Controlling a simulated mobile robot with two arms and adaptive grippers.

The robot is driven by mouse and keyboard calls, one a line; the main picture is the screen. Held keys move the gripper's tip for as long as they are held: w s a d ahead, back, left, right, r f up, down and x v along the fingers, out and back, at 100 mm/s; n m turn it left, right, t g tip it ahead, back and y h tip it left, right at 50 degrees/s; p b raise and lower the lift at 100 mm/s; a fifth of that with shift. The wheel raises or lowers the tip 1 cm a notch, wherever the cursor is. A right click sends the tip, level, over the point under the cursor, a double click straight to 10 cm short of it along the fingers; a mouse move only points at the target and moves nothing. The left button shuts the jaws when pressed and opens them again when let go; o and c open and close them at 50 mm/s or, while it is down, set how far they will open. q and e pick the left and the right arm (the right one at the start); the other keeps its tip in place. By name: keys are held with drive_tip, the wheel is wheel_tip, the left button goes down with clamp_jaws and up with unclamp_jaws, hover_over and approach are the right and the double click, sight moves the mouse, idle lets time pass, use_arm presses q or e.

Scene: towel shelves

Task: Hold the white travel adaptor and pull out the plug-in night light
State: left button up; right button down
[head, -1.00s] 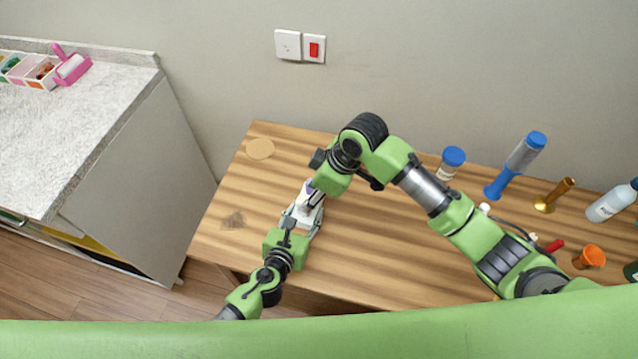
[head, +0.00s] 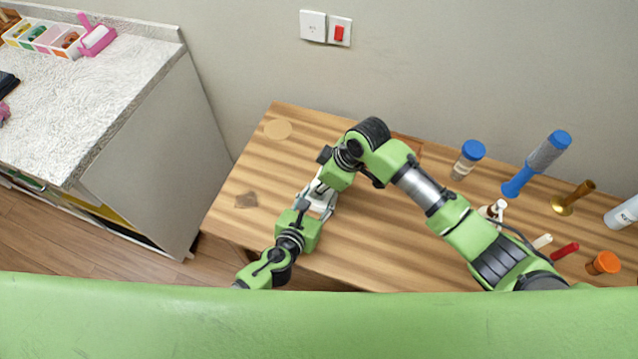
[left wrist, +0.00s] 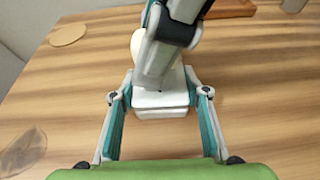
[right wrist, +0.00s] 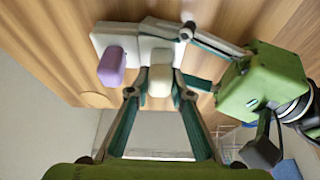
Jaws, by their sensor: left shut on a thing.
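The white adaptor (right wrist: 108,38) lies on the wooden table, and its near part (left wrist: 160,103) shows between my left fingers in the left wrist view. My left gripper (head: 322,202) is shut on it. In the right wrist view, a purple plug-in piece (right wrist: 111,67) and a cream rounded piece (right wrist: 160,81) stand on the adaptor; I take the cream one as the night light. My right gripper (right wrist: 160,92) is over the adaptor with its fingertips close on both sides of the cream piece. Whether they grip it is unclear. In the head view my right arm hides most of this.
A blue-lidded jar (head: 467,160), a blue-ended cylinder (head: 538,163), a brass piece (head: 573,198) and an orange cap (head: 603,263) stand at the table's right. A round disc (head: 277,129) lies at the far left. The wall has a socket (head: 313,26). The front middle is clear.

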drive_tip(key=shift+r, duration=0.15)
use_arm(q)
drive_tip(key=shift+f, duration=0.1)
use_arm(e)
drive_tip(key=shift+w+r, duration=0.1)
drive_tip(key=shift+r, duration=2.1)
drive_tip(key=shift+r, duration=2)
use_arm(q)
drive_tip(key=o, duration=1.3)
drive_tip(key=shift+c, duration=0.2)
drive_tip(key=shift+s, duration=0.1)
